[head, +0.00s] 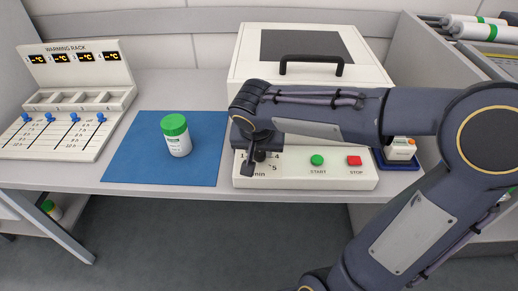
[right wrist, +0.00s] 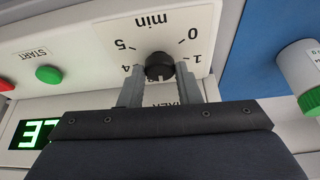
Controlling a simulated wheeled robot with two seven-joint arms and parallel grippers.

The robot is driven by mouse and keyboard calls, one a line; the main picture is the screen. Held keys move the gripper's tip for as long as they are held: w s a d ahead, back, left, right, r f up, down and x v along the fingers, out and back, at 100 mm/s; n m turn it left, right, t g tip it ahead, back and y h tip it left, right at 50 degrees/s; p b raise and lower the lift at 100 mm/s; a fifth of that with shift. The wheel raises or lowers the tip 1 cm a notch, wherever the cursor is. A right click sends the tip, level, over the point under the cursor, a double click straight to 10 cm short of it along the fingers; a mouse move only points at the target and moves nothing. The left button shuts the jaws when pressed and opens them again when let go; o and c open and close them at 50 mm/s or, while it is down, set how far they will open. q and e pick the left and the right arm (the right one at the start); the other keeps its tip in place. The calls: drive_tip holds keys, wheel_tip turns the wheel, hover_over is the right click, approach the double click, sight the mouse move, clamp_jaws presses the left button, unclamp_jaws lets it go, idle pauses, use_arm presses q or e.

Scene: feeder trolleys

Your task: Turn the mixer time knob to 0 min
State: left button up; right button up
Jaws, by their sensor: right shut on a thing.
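The mixer (head: 300,88) is a white box with a dark lid window and a black handle. Its time knob (right wrist: 159,62) is a small black round knob on the white front panel, amid a dial (right wrist: 158,33) reading 0, 1, 4, 5 and "min", upside down in the right wrist view. My right gripper (right wrist: 160,82) is shut on the knob, one finger on each side. The knob's pointer mark cannot be made out, and part of the dial is hidden by the gripper. In the head view my right gripper (head: 257,160) is at the panel's left end. My left gripper is not in view.
A green START button (head: 317,160) and red STOP button (head: 354,161) sit right of the knob. A green-lidded white jar (head: 176,137) stands on a blue mat (head: 120,160) at left. A warming rack (head: 80,75) stands farther left. A green-lit display (right wrist: 35,132) is partly hidden.

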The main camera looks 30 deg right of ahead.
drive_tip(key=n, duration=0.2)
drive_tip(key=shift+s+d+n+t+y+p, duration=0.1)
drive_tip(key=shift+n+t+y+p, duration=0.2)
drive_tip(key=shift+n+y, duration=0.1)
drive_tip(key=shift+r+n+y+p, duration=0.15)
drive_tip(key=shift+n+y+p, duration=0.3)
drive_tip(key=shift+n, duration=0.45)
drive_tip(key=n+p, duration=0.1)
drive_tip(key=n+y+p, duration=0.1)
drive_tip(key=n+p, duration=0.1)
drive_tip(key=shift+d+r+n, duration=0.1)
drive_tip(key=shift+d+n, duration=0.1)
drive_tip(key=shift+n, duration=0.1)
drive_tip(key=n+y+p, duration=0.1)
drive_tip(key=n+p, duration=0.1)
drive_tip(key=shift+d+n, duration=0.1)
drive_tip(key=shift+n, duration=0.2)
drive_tip(key=n, duration=0.1)
drive_tip(key=n+y, duration=0.1)
drive_tip(key=shift+d+f+n+p, duration=0.1)
drive_tip(key=shift+f+n+p, duration=0.1)
drive_tip(key=shift+n+p, duration=0.15)
drive_tip(key=shift+f+n+g+y, duration=0.1)
drive_tip(key=shift+n+g+y, duration=0.45)
drive_tip(key=shift+n, duration=0.8)
drive_tip(key=o, duration=1)
drive_tip(key=shift+c, duration=0.2)
